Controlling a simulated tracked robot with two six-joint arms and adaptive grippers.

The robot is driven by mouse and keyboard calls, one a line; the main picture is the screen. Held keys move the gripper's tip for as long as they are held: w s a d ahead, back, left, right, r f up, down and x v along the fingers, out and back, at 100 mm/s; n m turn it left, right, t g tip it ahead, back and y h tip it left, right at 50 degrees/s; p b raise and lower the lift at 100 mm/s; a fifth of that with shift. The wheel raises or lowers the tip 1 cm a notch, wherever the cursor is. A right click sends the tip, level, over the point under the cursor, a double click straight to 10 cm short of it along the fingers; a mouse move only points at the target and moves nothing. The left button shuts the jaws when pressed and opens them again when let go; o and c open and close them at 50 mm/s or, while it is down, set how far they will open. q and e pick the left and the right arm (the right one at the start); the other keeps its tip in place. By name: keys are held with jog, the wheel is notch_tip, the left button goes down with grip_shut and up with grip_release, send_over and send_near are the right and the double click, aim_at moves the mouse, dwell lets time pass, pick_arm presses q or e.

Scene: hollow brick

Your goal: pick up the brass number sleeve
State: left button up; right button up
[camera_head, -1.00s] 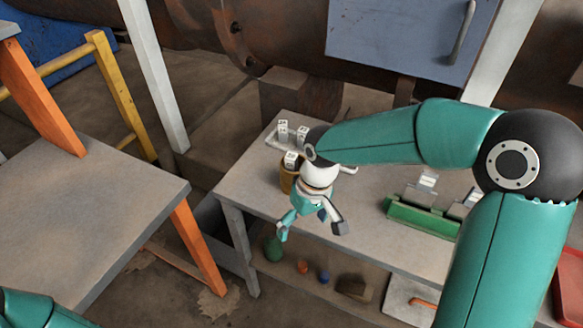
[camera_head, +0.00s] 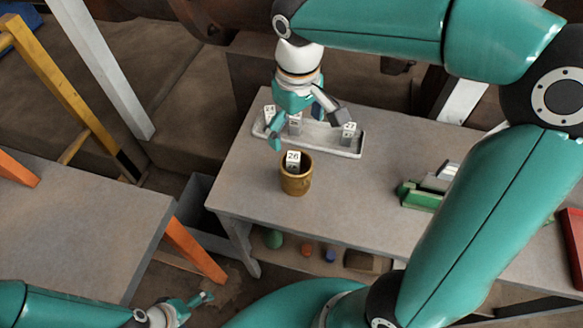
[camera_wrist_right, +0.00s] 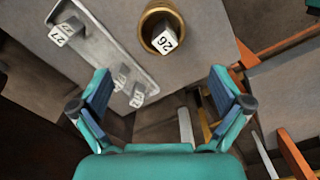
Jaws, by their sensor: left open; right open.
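The brass number sleeve (camera_head: 296,184) stands upright on the grey workbench, around a white block marked 26 (camera_head: 293,160) whose top shows above its rim. It also shows at the top of the right wrist view (camera_wrist_right: 149,36). My right gripper (camera_head: 310,130) is open and empty, over the tray behind the sleeve and apart from it. In the right wrist view, the sleeve lies beyond the gap between its fingers (camera_wrist_right: 160,78). My left gripper (camera_head: 200,305) is open and empty, low at the front left, well away from the sleeve.
A pale tray (camera_head: 335,143) behind the sleeve holds white numbered blocks, among them 27 (camera_head: 348,131) and 24 (camera_head: 269,112). A green holder (camera_head: 420,198) stands at right on the workbench (camera_head: 360,205). Bench around the sleeve is clear. Another grey table (camera_head: 90,225) stands left.

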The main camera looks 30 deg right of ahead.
aim_at(295, 154)
notch_tip(295, 154, down, 10)
jog(key=shift+w+a+r, duration=0.1)
jog(key=shift+w+r, duration=0.05)
jog(key=shift+s+f+p, duration=0.15)
jog(key=shift+f, duration=1.15)
jog(key=shift+s+f+p, duration=0.15)
jog(key=shift+f, duration=1.15)
jog(key=c, duration=1.5)
jog(key=shift+c, duration=0.2)
jog(key=shift+r, duration=0.15)
